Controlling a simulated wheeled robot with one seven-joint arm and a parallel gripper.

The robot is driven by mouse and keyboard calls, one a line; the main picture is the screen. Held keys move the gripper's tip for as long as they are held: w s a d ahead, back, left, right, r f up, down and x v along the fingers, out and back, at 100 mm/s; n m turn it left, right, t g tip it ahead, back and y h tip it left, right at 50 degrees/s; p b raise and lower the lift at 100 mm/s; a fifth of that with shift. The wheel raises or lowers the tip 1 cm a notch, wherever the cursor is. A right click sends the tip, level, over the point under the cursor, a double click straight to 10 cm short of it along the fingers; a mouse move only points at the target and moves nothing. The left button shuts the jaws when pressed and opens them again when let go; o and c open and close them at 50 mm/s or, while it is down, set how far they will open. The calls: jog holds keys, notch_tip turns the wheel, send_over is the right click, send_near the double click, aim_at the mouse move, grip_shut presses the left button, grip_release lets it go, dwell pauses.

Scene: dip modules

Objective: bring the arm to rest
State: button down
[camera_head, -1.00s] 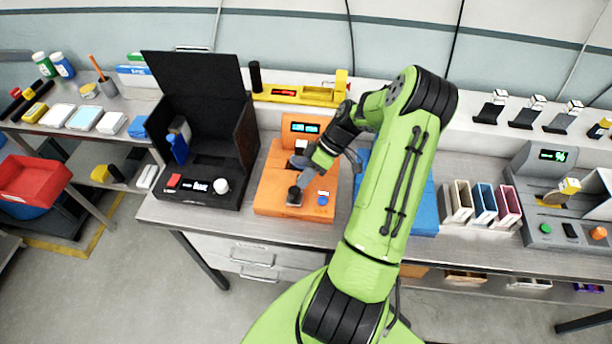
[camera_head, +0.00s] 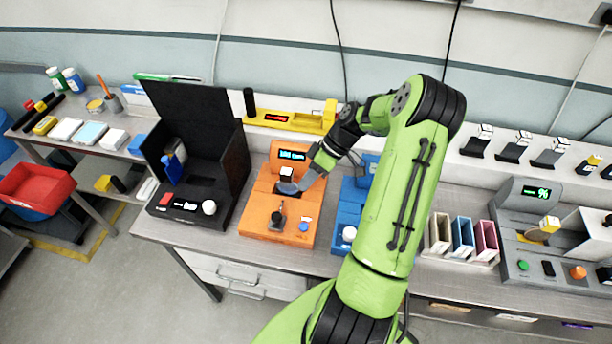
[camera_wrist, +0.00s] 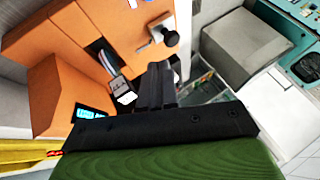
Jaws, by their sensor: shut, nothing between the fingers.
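My green arm reaches over the bench from the lower right. My gripper (camera_head: 285,186) is shut and empty above the orange station (camera_head: 262,208), near its slot. In the wrist view my gripper (camera_wrist: 157,78) shows as dark fingers held together, beside the orange station (camera_wrist: 55,82). A small white-topped module (camera_head: 286,172) sits at the back of the orange station, partly hidden by the gripper. The station also carries a dark knob (camera_head: 277,219), a blue button (camera_head: 304,227) and a lit display.
A black open-lid box (camera_head: 190,200) stands left of the orange station. A blue station (camera_head: 350,205) is close on the right, partly behind my arm. A yellow fixture (camera_head: 290,119) lies behind. Colored bins (camera_head: 462,238) and a grey station (camera_head: 525,248) stand further right.

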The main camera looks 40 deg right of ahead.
jog(key=s+a+r+m+h+b, duration=0.1)
jog(key=s+a+r+h, duration=0.15)
jog(key=a+r, duration=0.45)
jog(key=s+a+r+m+h+b, duration=0.1)
jog(key=s+a+r+h, duration=0.1)
jog(key=a+r+h, duration=0.35)
jog(key=s+a+r+m+t, duration=0.1)
jog(key=s+a+r+m, duration=0.1)
jog(key=s, duration=0.4)
jog(key=s+a+r+m+t+b, duration=0.1)
jog(key=s+a+r+m+t, duration=0.1)
jog(key=s, duration=0.4)
jog(key=shift+a+r+t+y, duration=0.35)
jog(key=shift+a+r, duration=0.5)
jog(key=shift+a, duration=0.4)
